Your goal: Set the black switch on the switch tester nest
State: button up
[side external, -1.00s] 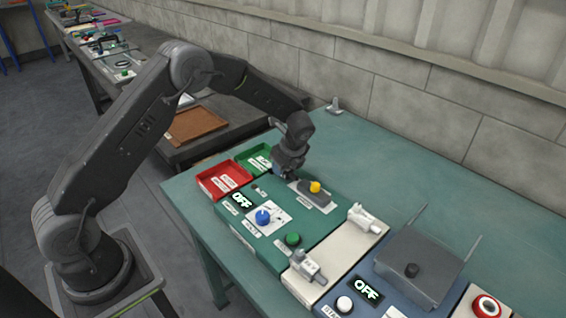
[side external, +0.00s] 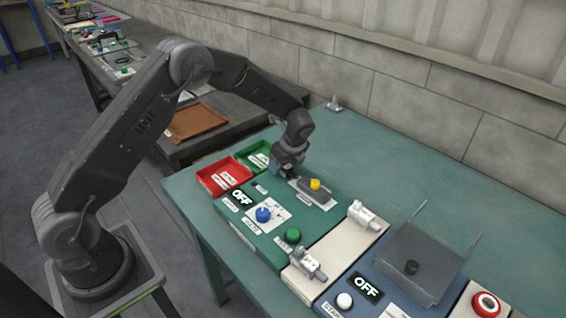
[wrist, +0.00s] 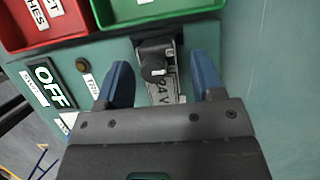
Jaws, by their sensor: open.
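My gripper (wrist: 158,82) is open, one blue finger on each side of the switch, with gaps visible. In the side view my gripper (side external: 284,174) is low over the back left of the green switch tester (side external: 262,228) and hides the switch. The tester's display (side external: 243,198) reads OFF.
A red tray (side external: 224,177) and a green tray (side external: 257,157) stand just behind the tester. A dark block with a yellow knob (side external: 315,184) sits close right of my gripper. A blue knob (side external: 263,214) and green button (side external: 292,236) stand up from the tester. The table's back right is clear.

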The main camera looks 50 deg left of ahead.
jog(key=v, duration=1.3)
jog(key=shift+d+r, duration=0.15)
jog(key=shift+r, duration=0.2)
jog(key=shift+r, duration=0.1)
notch_tip(320, 180, up, 7)
dwell(0.8)
